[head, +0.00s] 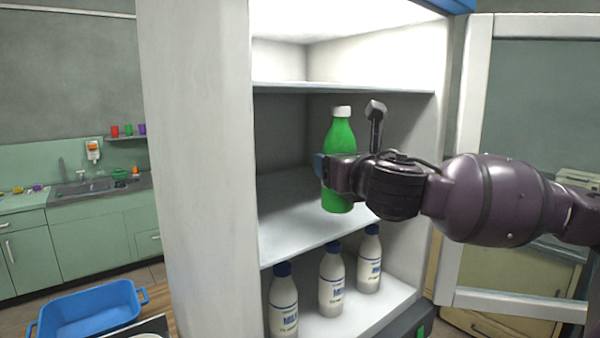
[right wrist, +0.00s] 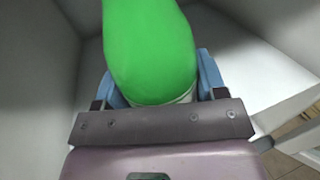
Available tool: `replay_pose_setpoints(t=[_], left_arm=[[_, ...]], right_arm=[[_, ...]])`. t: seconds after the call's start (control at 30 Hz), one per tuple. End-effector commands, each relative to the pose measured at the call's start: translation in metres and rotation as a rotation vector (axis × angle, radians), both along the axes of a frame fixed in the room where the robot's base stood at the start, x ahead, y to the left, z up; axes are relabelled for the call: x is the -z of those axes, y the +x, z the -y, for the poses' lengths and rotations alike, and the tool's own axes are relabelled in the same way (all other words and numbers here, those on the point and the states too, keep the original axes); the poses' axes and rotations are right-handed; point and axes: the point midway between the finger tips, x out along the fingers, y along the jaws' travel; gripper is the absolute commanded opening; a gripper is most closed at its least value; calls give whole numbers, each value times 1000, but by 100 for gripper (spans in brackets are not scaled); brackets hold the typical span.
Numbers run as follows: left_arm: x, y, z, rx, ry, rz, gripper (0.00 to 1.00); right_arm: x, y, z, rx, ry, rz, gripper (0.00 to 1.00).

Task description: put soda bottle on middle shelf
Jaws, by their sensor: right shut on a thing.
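A green soda bottle (head: 341,140) with a white cap is held upright in my right gripper (head: 328,170), which comes in from the right. In the right wrist view the green bottle (right wrist: 150,50) sits between the blue fingers of the gripper (right wrist: 158,88). The bottle is at the opening of the white fridge, in front of and over the middle shelf (head: 300,220). I cannot tell whether its base touches the shelf. The middle shelf shows no other things on it. My left gripper is not in view.
Several milk bottles (head: 331,280) stand on the lower shelf. The upper shelf (head: 340,88) is above the bottle. The fridge's side wall (head: 195,150) is at left, and its open door (head: 475,150) is at right. A blue bin (head: 90,310) is at lower left.

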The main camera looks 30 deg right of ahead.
Motion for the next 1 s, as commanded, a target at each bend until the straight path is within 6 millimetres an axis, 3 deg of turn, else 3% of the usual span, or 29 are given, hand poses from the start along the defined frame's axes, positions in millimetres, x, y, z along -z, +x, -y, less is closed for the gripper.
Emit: replay_pose_setpoints(t=[0.6, 0.73, 1.0], left_arm=[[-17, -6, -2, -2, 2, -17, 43], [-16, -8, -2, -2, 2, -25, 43], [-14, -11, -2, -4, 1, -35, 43]], right_arm=[[-3, 122, 29, 1, 2, 3, 27], [-2, 138, 33, 0, 1, 2, 27], [-2, 152, 36, 0, 0, 2, 27]])
